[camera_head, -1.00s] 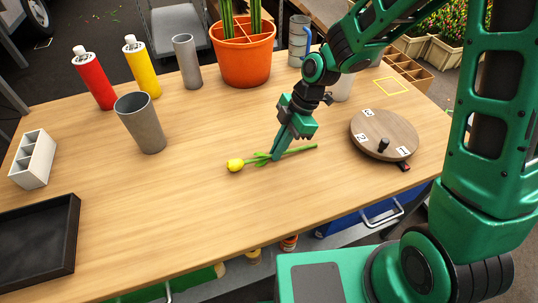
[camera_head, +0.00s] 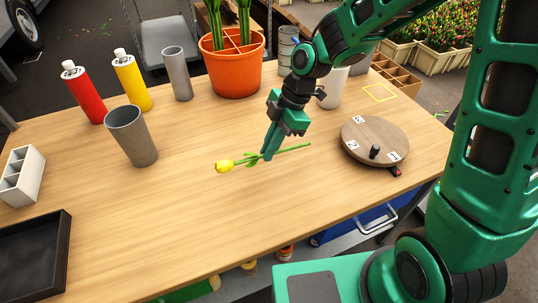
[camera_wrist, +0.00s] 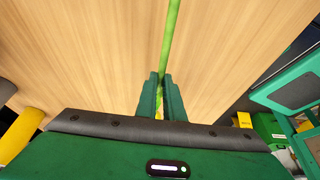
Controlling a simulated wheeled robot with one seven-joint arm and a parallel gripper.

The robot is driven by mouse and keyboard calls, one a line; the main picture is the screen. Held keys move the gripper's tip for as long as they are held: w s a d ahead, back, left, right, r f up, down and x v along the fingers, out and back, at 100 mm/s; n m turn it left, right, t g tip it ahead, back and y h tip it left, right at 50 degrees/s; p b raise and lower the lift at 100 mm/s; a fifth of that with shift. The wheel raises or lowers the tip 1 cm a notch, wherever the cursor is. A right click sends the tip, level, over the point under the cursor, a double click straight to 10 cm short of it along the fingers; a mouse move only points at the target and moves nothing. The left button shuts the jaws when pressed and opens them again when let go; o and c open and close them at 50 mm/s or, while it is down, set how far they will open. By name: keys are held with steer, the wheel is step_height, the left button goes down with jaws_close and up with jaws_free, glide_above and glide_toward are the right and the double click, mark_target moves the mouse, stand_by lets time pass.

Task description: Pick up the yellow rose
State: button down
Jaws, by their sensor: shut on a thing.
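The yellow flower (camera_head: 224,166) has a closed yellow head at the left and a long green stem running right across my gripper's fingertips. My gripper (camera_head: 268,153) points down over the middle of the wooden table (camera_head: 190,215) and is shut on the stem. In the wrist view the stem (camera_wrist: 171,35) runs straight out from between the two fingers of my gripper (camera_wrist: 160,80). The flower is roughly level; how far it is above the table I cannot tell exactly.
A grey cup (camera_head: 133,135), red bottle (camera_head: 84,92), yellow bottle (camera_head: 132,80) and grey cylinder (camera_head: 178,74) stand at the left. An orange pot (camera_head: 235,68) stands behind. A round wooden turntable (camera_head: 375,138) is at the right, a black tray (camera_head: 30,255) at the front left.

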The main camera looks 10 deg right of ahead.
steer(key=s+a+r, duration=0.6)
steer(key=s+a, duration=0.1)
steer(key=s, duration=0.1)
steer(key=shift+s+a+r, duration=0.15)
steer(key=shift+s+r, duration=0.05)
steer(key=shift+s, duration=0.1)
